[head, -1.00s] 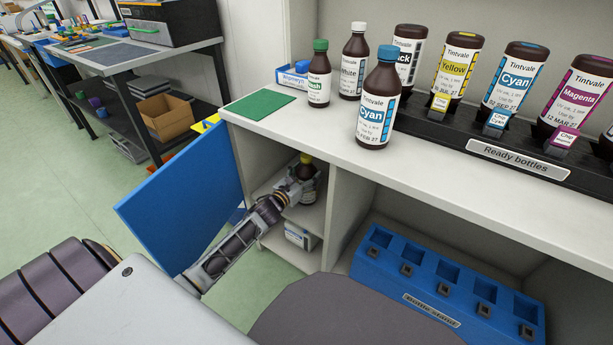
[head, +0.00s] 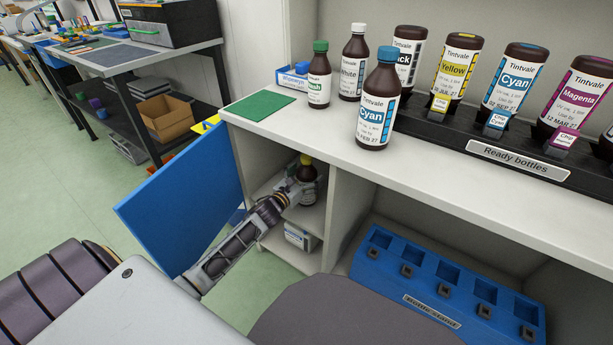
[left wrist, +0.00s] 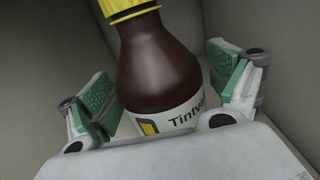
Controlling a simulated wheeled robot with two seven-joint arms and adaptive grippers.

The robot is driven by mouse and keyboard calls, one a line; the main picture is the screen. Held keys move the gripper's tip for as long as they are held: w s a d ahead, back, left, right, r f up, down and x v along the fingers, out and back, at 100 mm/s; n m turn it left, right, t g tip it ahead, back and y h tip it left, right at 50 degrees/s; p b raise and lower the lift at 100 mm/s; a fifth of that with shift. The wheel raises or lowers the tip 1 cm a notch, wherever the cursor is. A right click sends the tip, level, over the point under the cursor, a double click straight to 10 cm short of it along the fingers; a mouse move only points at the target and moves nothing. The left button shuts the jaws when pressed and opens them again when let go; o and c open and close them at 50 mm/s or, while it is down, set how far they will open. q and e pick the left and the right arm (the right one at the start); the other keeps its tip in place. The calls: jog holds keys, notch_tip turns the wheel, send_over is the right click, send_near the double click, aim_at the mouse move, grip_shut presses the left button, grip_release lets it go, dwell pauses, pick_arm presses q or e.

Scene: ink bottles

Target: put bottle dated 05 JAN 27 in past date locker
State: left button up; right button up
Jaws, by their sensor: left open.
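A brown bottle with a yellow cap (head: 306,172) stands upright on a shelf inside the open locker (head: 283,187). In the left wrist view the bottle (left wrist: 160,65) shows part of a "Tintvale" label; no date is readable. My left gripper (head: 303,188) reaches into the locker. Its green-padded fingers (left wrist: 160,90) are open on both sides of the bottle, with gaps visible. The locker's blue door (head: 185,195) stands open to the left. My right gripper is not in view.
On the counter (head: 330,140) stand a blue-capped Cyan bottle (head: 380,105), a white-capped bottle (head: 354,65) and a green-capped bottle (head: 319,80). A black "Ready bottles" rack (head: 450,135) holds several bottles. A blue stand (head: 430,290) is below right.

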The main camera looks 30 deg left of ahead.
pick_arm(q)
jog(key=shift+r, duration=0.1)
jog(key=shift+s+a+p, duration=0.15)
jog(key=shift+s+p, duration=0.55)
jog(key=shift+s, duration=1.4)
jog(key=p, duration=0.2)
send_near(300, 181)
jog(key=shift+w+r, duration=0.15)
jog(key=shift+w, duration=0.8)
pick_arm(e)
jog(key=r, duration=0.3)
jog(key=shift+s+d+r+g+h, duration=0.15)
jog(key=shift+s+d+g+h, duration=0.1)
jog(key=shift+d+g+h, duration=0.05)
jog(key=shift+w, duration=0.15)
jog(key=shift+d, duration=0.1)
